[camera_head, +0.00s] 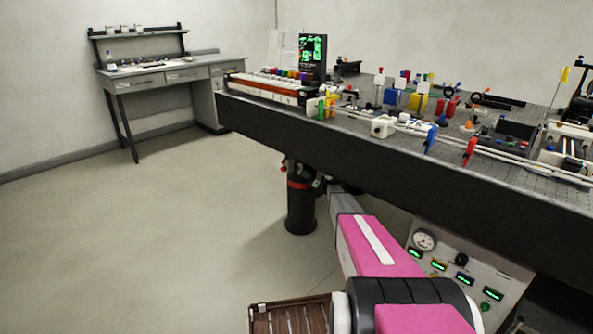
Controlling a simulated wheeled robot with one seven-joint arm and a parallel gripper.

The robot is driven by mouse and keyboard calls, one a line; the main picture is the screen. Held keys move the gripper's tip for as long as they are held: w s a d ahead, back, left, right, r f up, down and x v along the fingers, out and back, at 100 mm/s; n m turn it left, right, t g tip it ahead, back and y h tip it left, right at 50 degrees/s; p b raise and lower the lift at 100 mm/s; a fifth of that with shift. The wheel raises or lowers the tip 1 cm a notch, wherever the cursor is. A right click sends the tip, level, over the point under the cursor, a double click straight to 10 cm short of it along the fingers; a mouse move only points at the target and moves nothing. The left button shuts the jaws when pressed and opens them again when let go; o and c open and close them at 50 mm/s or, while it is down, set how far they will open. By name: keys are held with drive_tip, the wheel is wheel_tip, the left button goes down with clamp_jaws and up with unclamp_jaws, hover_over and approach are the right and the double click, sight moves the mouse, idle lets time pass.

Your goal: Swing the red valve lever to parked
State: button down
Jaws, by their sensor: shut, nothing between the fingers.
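The red valve lever (469,152) is on the thin pale pipe line along the near edge of the dark bench, right of centre. It slants down over the bench's front edge, with its lower end to the left. My gripper (292,166) is small and dark at the far end of my pink and white arm, low beside the bench's front face. It looks shut and empty, well left of the red lever and apart from it. Its fingertips are hard to make out against the dark bench leg. No parked mark is readable.
A blue lever (430,138) hangs on the same line to the left, and a green and yellow pair (324,105) stands further left. A white block (383,127) sits between. Optics crowd the bench top. A gauge panel (450,262) is below. The left floor is clear.

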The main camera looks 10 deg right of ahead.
drive_tip(key=x, duration=0.9)
drive_tip(key=shift+a+r, duration=0.1)
drive_tip(key=shift+a, duration=0.1)
drive_tip(key=shift+a, duration=0.15)
